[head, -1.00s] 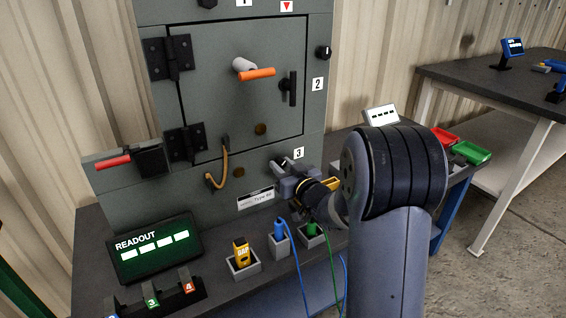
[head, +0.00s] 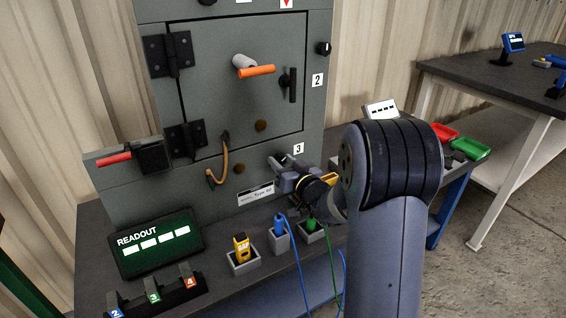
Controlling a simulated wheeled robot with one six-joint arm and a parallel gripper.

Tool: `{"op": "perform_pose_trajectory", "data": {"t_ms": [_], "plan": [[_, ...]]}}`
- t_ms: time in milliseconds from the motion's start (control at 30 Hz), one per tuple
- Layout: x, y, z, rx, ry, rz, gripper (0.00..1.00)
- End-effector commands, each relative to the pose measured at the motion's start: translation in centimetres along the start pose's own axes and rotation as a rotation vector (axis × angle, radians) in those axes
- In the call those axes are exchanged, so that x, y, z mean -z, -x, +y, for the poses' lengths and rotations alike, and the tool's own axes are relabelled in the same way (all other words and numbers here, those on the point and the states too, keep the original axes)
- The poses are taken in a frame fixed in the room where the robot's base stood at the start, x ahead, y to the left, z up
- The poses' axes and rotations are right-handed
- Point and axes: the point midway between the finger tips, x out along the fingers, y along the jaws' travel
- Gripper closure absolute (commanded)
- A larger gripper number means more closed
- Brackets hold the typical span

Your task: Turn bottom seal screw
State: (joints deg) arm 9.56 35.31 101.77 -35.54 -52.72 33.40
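The grey enclosure (head: 120,196) stands on the bench with its door (head: 221,102) closed. An orange-and-white handle (head: 252,67) sticks out of the door. A black knob (head: 323,48) sits at the upper right of the frame, above label 2 (head: 317,80). Label 3 (head: 298,148) marks the bottom right. My gripper (head: 280,163) is at the enclosure front just below and left of label 3. It points at the panel there. The bottom seal screw is mostly or wholly hidden behind my gripper. I cannot tell whether the fingers are closed on it.
A readout screen (head: 156,243) stands at the front left of the bench. Red (head: 443,132) and green (head: 469,148) trays lie at the right.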

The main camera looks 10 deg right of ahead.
Motion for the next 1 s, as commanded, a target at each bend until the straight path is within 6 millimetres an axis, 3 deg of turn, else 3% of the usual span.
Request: {"op": "perform_pose_trajectory", "data": {"t_ms": [133, 467, 1000], "plan": [[0.1, 0.0, 0.0, 0.000, 0.001, 0.001, 0.48], [0.2, 0.6, 0.0, 0.000, 0.001, 0.002, 0.48], [0.1, 9.7, 0.1, -0.003, 0.001, 0.001, 0.48]]}}
